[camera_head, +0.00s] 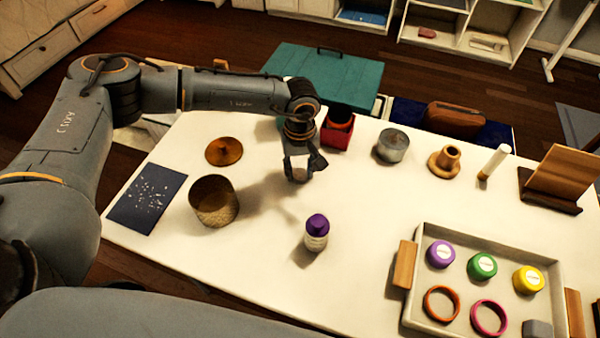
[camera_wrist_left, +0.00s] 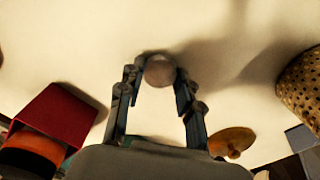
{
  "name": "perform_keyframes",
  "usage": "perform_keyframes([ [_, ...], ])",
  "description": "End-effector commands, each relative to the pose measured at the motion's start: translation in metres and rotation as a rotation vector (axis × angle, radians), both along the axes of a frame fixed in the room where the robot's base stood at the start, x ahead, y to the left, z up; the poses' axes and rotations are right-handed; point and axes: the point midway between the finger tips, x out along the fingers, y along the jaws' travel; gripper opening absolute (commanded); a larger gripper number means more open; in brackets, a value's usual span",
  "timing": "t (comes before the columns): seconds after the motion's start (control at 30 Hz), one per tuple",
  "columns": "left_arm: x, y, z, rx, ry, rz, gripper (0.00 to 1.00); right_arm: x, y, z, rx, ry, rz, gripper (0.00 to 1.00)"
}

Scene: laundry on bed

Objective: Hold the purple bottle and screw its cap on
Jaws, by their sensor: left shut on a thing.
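A small bottle (camera_head: 316,241) with a pale ribbed body and a purple top (camera_head: 317,224) stands upright on the white table, near the middle. I cannot tell whether the purple top is a separate cap. My left gripper (camera_head: 298,176) is above and behind the bottle, apart from it. Its fingers are shut on a small round grey-brown thing (camera_wrist_left: 160,70), seen best in the left wrist view. The bottle does not show in the left wrist view. My right gripper is not in view.
A woven basket (camera_head: 214,203) and copper lid (camera_head: 224,151) stand left. A red box (camera_head: 337,133), metal tin (camera_head: 392,146) and wooden holder (camera_head: 444,162) stand behind. A tray (camera_head: 410,318) with coloured lids and rings is at right. The table around the bottle is clear.

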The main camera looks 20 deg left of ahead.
Motion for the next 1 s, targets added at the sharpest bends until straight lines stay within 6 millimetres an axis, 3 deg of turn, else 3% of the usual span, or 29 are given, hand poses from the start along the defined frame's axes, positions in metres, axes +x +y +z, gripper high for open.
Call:
perform_keyframes([
  [0.27, 0.0, 0.0, 0.011, -0.001, 0.0, 0.0, 0.22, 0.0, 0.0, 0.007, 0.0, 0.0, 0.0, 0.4],
  [0.43, 0.0, 0.0, 0.038, 0.0, -0.001, -0.001, 0.22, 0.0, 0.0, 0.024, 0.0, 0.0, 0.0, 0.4],
  [0.7, -0.049, -0.009, 0.099, -0.003, 0.002, -0.005, 0.22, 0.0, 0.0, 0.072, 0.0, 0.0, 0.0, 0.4],
  [1.0, -0.113, -0.02, 0.119, -0.002, 0.001, -0.004, 0.22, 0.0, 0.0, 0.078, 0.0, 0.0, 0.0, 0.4],
])
